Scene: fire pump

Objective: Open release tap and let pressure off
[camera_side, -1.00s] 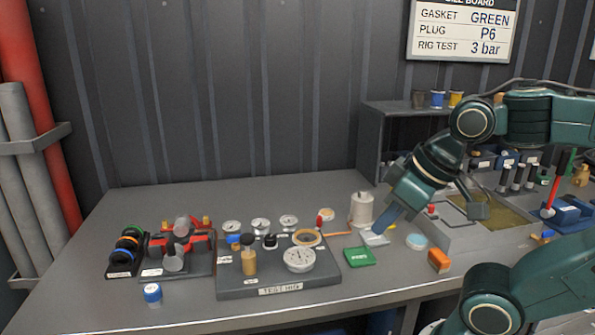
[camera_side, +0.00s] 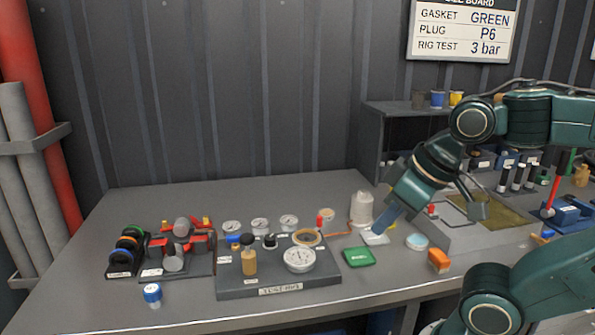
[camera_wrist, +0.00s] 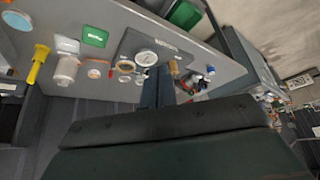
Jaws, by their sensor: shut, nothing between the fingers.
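The test rig (camera_side: 235,285) is a dark grey plate on the bench, with a large white dial gauge (camera_side: 299,259) near its front right. A small upright red part (camera_side: 320,222), which looks like the release tap, stands at the rig's back right corner; red also shows in the wrist view (camera_wrist: 111,73). Its exact turn is too small to tell. My gripper (camera_side: 379,228) is shut and empty, pointing down and left, right of the rig and apart from the tap. In the wrist view its dark fingers (camera_wrist: 158,72) overlap the rig's edge. The gauge reading is not legible.
A green box (camera_side: 358,257) and a pale flat item (camera_side: 375,238) lie right of the rig. A white canister (camera_side: 361,208) stands behind them. An orange block (camera_side: 439,260) lies farther right. A blue-capped jar (camera_side: 152,294) stands front left. The bench's back left is clear.

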